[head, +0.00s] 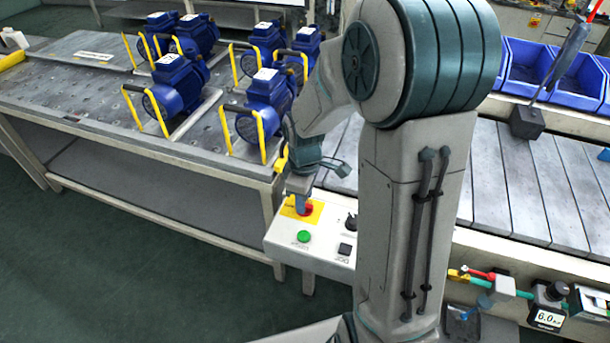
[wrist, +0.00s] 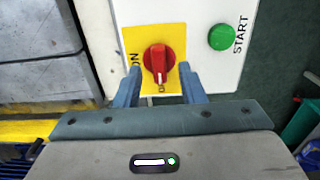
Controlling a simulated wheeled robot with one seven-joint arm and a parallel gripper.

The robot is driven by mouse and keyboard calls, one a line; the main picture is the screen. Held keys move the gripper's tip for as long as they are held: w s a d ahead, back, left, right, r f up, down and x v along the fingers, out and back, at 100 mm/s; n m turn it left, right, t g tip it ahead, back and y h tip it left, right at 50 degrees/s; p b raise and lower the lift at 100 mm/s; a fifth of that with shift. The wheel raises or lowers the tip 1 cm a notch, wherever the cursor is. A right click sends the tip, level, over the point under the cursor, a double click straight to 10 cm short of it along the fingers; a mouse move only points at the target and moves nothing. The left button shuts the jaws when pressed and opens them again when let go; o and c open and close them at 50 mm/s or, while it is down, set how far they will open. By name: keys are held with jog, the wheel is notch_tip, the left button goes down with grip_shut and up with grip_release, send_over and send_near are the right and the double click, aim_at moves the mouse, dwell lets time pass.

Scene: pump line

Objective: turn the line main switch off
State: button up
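The line main switch is a red rotary knob (wrist: 158,62) on a yellow plate (wrist: 174,38) of a white control panel (wrist: 208,14). In the wrist view its grip bar stands about upright, and the letters "ON" show to its left. In the head view the knob (head: 307,208) is partly hidden by my gripper (head: 300,204), which points down at it. In the wrist view the blue fingers of my gripper (wrist: 160,82) are apart, one on each side of the knob's lower part. I cannot tell whether they touch it.
A green START button (head: 304,236) and a black JOG button (head: 344,249) are close by on the panel. A black selector (head: 351,221) sits beside my arm. Blue pumps (head: 268,100) stand on the table behind. A slatted conveyor (head: 535,185) runs right.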

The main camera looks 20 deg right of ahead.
notch_tip(320, 180, up, 12)
jog(key=shift+p, duration=0.4)
jog(key=s+r+m+t+p, duration=0.1)
jog(key=s+r+m, duration=0.3)
jog(key=s+m, duration=0.7)
jog(key=s+t, duration=0.1)
jog(key=s, duration=0.1)
jog(key=shift+s+d+r+t+p, duration=0.15)
jog(key=shift+s+t+p, duration=0.2)
jog(key=shift+t+p, duration=0.05)
